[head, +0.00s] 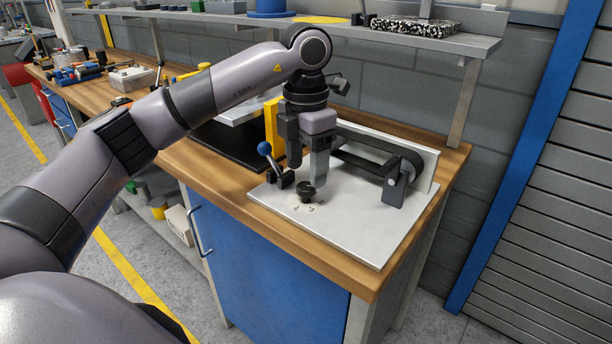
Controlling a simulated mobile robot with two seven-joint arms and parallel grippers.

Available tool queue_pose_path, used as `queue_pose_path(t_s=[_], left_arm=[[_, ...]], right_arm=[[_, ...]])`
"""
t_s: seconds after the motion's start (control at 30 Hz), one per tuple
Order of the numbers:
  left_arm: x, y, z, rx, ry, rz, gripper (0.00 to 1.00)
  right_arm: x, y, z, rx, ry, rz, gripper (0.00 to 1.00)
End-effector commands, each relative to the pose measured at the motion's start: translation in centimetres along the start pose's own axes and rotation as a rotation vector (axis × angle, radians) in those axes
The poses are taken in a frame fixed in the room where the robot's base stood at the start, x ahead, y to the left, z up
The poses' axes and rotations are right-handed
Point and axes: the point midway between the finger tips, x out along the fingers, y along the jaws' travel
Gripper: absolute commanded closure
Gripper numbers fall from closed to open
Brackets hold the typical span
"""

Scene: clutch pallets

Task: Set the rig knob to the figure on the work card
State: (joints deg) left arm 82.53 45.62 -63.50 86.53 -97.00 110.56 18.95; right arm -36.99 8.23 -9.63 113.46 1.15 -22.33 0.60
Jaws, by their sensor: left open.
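The rig is a light grey plate (372,235) on the wooden bench, with a belt around pulleys (375,160) at its back. A small dark knob (306,191) stands near the plate's front left, with a few dark figures printed beside it, too small to read surely. My left gripper (307,172) points down just above the knob, its fingers apart. One finger hides part of the space behind the knob; I cannot tell whether it touches it. My right gripper is not in view. I cannot make out a work card.
A lever with a blue ball (265,148) stands close left of my left gripper. A yellow upright (272,125) and a black mat (232,142) are behind it. A shelf (400,32) runs above the bench. The plate's front right is clear.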

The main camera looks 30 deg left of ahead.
Motion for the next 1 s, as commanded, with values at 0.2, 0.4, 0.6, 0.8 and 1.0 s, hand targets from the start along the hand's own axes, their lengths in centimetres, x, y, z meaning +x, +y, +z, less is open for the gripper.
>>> queue_pose_path(t_s=[0.2,0.4,0.6,0.8,1.0], left_arm=[[-3.1,0.0,0.0,0.001,-0.002,0.000,0.37],[-3.7,0.0,0.0,0.001,-0.001,0.000,0.37],[-3.7,0.0,0.0,0.001,0.000,0.000,0.37],[-3.7,0.0,0.0,0.001,0.000,0.000,0.37],[-3.6,0.0,0.0,0.000,0.000,0.000,0.37]], right_arm=[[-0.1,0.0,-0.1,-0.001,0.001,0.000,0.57],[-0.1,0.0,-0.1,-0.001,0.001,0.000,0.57],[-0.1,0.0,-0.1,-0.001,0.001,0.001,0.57],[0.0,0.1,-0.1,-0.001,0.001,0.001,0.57],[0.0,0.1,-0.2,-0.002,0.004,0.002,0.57]])
